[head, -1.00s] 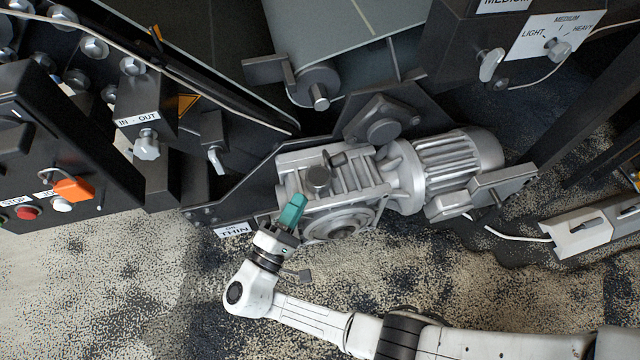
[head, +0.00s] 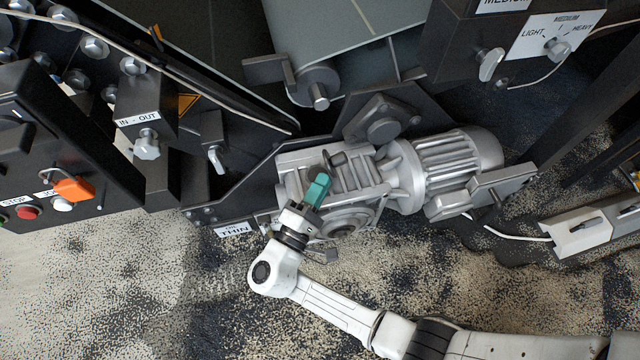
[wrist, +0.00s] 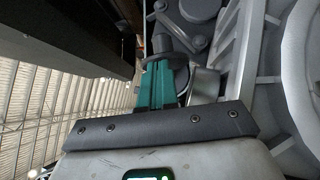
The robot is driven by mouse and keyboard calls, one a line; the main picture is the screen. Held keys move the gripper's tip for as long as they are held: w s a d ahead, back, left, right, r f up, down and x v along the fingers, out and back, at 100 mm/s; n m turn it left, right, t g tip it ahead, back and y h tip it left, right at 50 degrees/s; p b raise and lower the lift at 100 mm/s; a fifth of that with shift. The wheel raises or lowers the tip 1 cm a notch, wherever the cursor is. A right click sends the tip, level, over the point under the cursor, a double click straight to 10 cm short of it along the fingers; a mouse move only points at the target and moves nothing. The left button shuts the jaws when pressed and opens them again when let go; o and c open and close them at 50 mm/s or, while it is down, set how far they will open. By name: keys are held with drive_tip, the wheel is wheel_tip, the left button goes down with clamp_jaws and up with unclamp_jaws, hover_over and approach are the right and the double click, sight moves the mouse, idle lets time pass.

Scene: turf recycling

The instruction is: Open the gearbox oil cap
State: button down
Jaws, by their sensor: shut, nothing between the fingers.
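The grey gearbox (head: 352,222) stands in the middle of the head view, joined to a finned motor. Its round dark oil cap sits on the upper left of the housing and is mostly hidden behind my gripper (head: 321,186). My teal fingers are shut and empty, in front of the cap; I cannot tell whether they touch it. In the wrist view the teal fingers (wrist: 156,84) point at a dark cylindrical fitting (wrist: 162,43) with a flange. A rounded grey part, perhaps the cap (wrist: 183,80), shows partly behind the fingers.
The finned motor (head: 455,165) is to the right. A dark frame plate with a THIN label (head: 234,229) lies left of the gearbox. A control box with an orange switch (head: 74,188) is far left. Open speckled turf floor (head: 130,290) lies below.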

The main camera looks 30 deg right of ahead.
sight(337, 160)
drive_tip(key=shift+d+r+m+g+y+p, duration=0.15)
drive_tip(key=shift+r+m+g+y+p, duration=0.25)
drive_tip(key=shift+m+p, duration=0.25)
drive_tip(key=shift+s+d+r+m+g+y+p, duration=0.1)
drive_tip(key=shift+d+r+m+g+y+p, duration=0.2)
drive_tip(key=shift+m+p, duration=0.25)
drive_tip(key=shift+s+d+r+m+g+y+p, duration=0.15)
drive_tip(key=shift+r+m+g+y+p, duration=0.1)
drive_tip(key=shift+m+y+p, duration=0.2)
drive_tip(key=m+y+p, duration=0.1)
drive_tip(key=d+m+g+y+p, duration=0.1)
drive_tip(key=p, duration=0.1)
drive_tip(key=shift+s+d+r, duration=0.2)
drive_tip(key=shift+d+r, duration=0.05)
drive_tip(key=shift+r, duration=0.05)
drive_tip(key=shift+s+d+m+y+p, duration=0.1)
drive_tip(key=shift+d+m+y+p, duration=0.2)
drive_tip(key=shift+m+y+p, duration=0.35)
drive_tip(key=shift+f, duration=0.1)
